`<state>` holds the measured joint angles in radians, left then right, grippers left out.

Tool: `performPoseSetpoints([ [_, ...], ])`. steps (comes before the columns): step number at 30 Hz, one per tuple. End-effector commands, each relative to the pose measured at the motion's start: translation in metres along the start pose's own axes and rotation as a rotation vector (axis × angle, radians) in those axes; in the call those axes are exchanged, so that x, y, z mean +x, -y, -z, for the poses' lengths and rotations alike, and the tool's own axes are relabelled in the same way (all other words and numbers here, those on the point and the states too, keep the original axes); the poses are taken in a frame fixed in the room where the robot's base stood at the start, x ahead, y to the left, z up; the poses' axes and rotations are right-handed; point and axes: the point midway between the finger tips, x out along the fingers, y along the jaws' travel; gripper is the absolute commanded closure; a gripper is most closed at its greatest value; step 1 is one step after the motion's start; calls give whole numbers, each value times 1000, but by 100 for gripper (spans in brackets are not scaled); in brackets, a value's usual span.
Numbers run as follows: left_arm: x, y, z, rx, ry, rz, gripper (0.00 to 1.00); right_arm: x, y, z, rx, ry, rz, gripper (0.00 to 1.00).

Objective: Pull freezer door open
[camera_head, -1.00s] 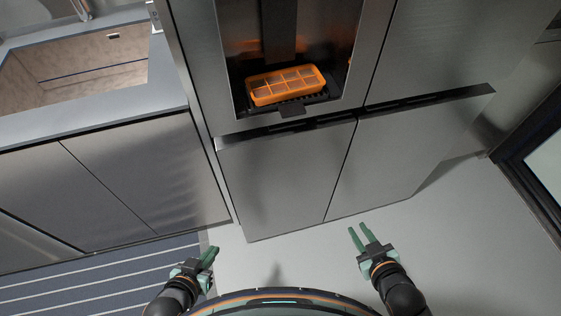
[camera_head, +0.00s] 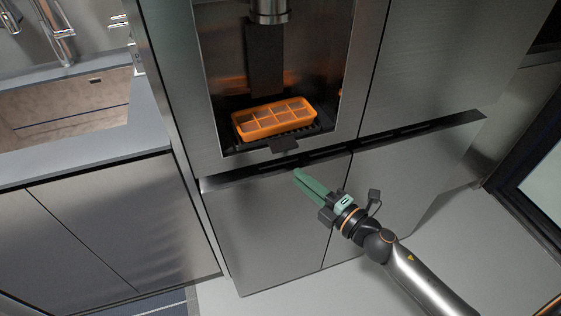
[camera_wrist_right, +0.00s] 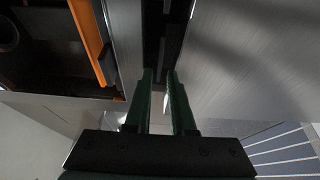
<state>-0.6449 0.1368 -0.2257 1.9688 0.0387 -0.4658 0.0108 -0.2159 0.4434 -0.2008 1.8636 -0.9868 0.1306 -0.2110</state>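The grey steel fridge has two lower freezer doors, a left one (camera_head: 262,225) and a right one (camera_head: 395,185), both closed. A dark recessed slot (camera_head: 320,154) runs along their top edges. My right gripper (camera_head: 297,172) is at the top edge of the left door, near the middle seam. In the right wrist view, its two green fingers (camera_wrist_right: 160,75) are parted with a narrow gap, pointing at the dark slot beside the door panel (camera_wrist_right: 240,65). Nothing shows between them; whether they touch the door I cannot tell. My left gripper is out of view.
An orange ice tray (camera_head: 274,120) sits in the dispenser recess above the slot. A counter with a sink (camera_head: 70,115) and cabinets (camera_head: 110,220) stand to the left. The light floor (camera_head: 470,240) is clear at the lower right.

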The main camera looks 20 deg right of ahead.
Motion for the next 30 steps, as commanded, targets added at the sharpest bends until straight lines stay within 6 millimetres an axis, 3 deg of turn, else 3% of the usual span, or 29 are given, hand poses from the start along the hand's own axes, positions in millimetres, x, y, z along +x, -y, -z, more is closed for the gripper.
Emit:
performPoseSetpoints([
  [6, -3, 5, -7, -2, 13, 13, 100, 38, -1, 0, 2, 1, -2, 78],
  [13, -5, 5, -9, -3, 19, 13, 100, 66, 0, -1, 2, 2, -1, 78],
  [26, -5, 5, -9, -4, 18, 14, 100, 75, 1, 0, 3, 2, 1, 78],
  [30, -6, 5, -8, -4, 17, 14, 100, 74, 1, 0, 3, 2, 1, 91],
])
